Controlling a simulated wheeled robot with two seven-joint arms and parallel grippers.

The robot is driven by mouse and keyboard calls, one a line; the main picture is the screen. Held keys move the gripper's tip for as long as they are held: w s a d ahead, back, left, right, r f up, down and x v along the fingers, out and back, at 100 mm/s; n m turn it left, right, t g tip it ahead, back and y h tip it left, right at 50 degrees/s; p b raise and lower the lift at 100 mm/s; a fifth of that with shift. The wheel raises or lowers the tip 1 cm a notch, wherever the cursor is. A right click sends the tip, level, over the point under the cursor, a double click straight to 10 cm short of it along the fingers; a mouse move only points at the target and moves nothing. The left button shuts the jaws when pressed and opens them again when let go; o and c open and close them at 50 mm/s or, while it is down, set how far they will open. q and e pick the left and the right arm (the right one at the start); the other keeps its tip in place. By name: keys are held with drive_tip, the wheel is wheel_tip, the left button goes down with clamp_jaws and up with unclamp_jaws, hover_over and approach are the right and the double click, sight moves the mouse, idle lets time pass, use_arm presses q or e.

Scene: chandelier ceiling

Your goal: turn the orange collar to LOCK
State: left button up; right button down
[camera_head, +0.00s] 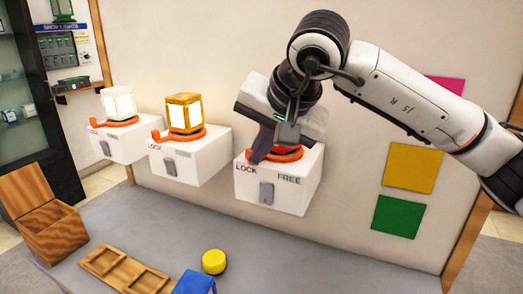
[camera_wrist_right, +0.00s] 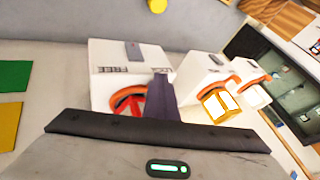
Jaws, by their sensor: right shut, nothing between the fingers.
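The nearest white box (camera_head: 270,187), marked LOCK on the left and FREE on the right, carries an orange collar (camera_head: 290,154) on top. The collar also shows in the wrist view (camera_wrist_right: 120,97), partly hidden by my finger. My right gripper (camera_head: 259,153) is shut and empty, its dark fingers pointing down at the collar's left side near LOCK. A bit of orange shows just left of the fingers. I cannot tell whether they touch it. No lantern shows on this box; my gripper covers part of its top. My left gripper is not in view.
Two more white boxes (camera_head: 190,158) (camera_head: 127,143) stand to the left with orange collars and lit lanterns (camera_head: 184,113) (camera_head: 118,105). The grey table (camera_head: 300,262) holds a yellow round piece (camera_head: 214,261), a blue block (camera_head: 195,284), a wooden tray (camera_head: 106,257) and a wooden box (camera_head: 55,232).

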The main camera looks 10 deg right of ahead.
drive_tip(key=shift+w+r, duration=0.15)
drive_tip(key=s+r+b, duration=0.2)
drive_tip(key=s+r, duration=0.5)
drive_tip(key=s, duration=0.2)
drive_tip(key=shift+s+d+r, duration=0.4)
idle(0.4)
